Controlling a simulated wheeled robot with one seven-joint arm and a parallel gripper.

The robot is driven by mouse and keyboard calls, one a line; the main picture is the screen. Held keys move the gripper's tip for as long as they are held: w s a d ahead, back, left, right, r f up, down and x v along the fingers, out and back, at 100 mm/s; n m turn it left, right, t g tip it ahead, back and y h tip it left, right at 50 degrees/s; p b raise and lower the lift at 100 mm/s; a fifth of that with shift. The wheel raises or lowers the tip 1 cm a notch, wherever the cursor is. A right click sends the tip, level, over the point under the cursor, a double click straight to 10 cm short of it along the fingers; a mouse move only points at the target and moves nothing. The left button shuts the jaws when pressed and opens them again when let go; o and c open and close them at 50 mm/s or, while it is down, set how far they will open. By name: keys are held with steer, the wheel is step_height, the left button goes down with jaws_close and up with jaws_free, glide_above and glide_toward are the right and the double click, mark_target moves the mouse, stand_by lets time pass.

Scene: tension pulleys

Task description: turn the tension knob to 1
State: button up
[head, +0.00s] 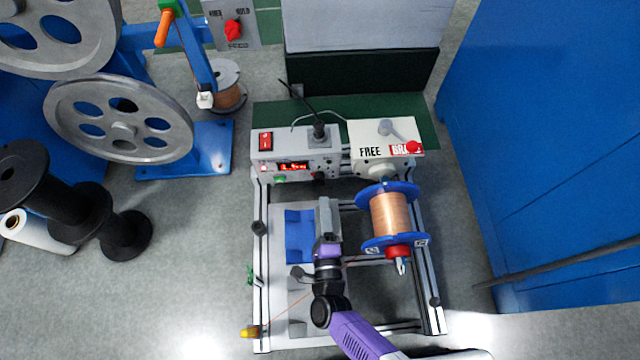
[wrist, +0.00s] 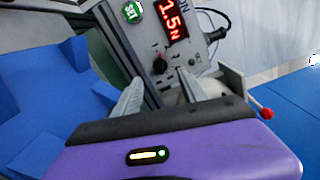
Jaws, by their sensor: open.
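The tension box (head: 297,152) stands at the back left of the frame. Its lit red display (head: 293,167) reads 1.5 N in the wrist view (wrist: 174,18). A small dark knob (head: 318,177) is low on its front, right of the green SET button (head: 279,180); in the wrist view the knob (wrist: 160,66) shows some red. Its pointer and scale are too small to read. My gripper (head: 323,202) is in front of the box. In the wrist view its fingers (wrist: 161,92) are apart and empty, with the knob beyond them; they do not visibly touch it.
A FREE/BRAKE box (head: 385,137) with a lever stands right of the tension box. A copper wire spool (head: 390,213) with blue flanges sits right of my gripper. A blue block (head: 298,237) lies left of it. Frame rails (head: 427,260) run along both sides.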

mark_target(318, 179)
steer(key=w+b, duration=0.2)
steer(key=w, duration=0.5)
steer(key=shift+w, duration=0.35)
jaws_close()
